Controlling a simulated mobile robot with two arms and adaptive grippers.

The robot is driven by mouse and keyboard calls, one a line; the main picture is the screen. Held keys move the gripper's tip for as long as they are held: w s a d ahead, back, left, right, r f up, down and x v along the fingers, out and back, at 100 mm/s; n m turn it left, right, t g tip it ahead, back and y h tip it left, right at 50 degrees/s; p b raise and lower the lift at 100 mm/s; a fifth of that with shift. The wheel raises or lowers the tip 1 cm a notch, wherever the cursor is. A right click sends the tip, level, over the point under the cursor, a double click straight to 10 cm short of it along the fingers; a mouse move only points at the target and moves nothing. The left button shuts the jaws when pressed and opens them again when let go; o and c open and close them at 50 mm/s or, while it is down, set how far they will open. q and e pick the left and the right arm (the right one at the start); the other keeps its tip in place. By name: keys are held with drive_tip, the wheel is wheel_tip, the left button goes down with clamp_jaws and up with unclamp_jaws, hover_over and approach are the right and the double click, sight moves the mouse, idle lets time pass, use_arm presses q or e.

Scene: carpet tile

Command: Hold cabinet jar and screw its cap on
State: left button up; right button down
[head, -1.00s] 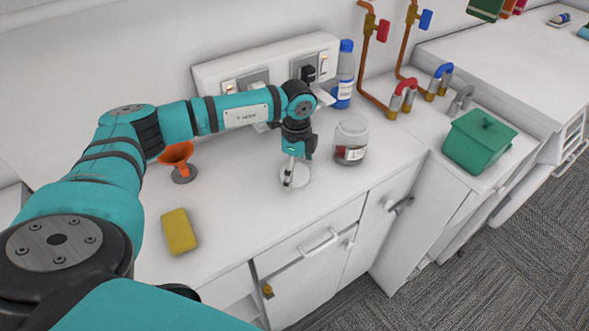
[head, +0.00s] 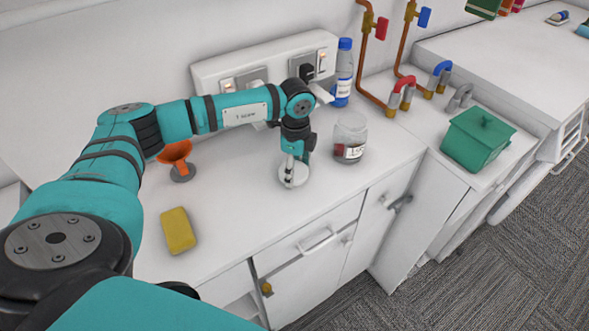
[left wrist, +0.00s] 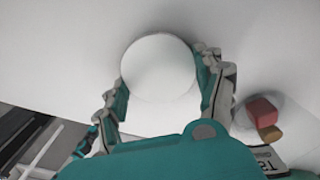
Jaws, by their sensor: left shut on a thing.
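The glass jar (head: 350,137) stands upright and open on the white counter, with a white label and dark reddish contents. The round white cap (head: 293,176) is at the fingertips of my left gripper (head: 291,166), left of the jar and apart from it. In the left wrist view the cap (left wrist: 158,66) fills the space between the two fingers of the left gripper (left wrist: 160,85), which is shut on it. I cannot tell how far the cap is above the counter. The right gripper is in no view.
A yellow sponge (head: 178,230) and an orange funnel-like thing (head: 175,153) stand to the left on the counter (head: 230,220). A blue-capped bottle (head: 343,75), sockets (head: 240,78) and pipes (head: 369,60) are behind. A green lidded box (head: 478,140) is at right.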

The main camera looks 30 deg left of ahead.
sight(297, 172)
use_arm(q)
drive_tip(key=shift+r, duration=0.1)
drive_tip(key=shift+r, duration=0.25)
drive_tip(key=r+b, duration=0.2)
drive_tip(key=shift+d+r, duration=0.2)
drive_tip(key=shift+r, duration=0.15)
drive_tip(key=s+d+r+b, duration=0.1)
drive_tip(key=s+d+b, duration=0.3)
drive_tip(key=s+d, duration=0.5)
drive_tip(key=d, duration=0.3)
drive_tip(key=shift+s+d+r, duration=0.15)
drive_tip(key=shift+s+r, duration=0.15)
drive_tip(key=shift+s, duration=0.1)
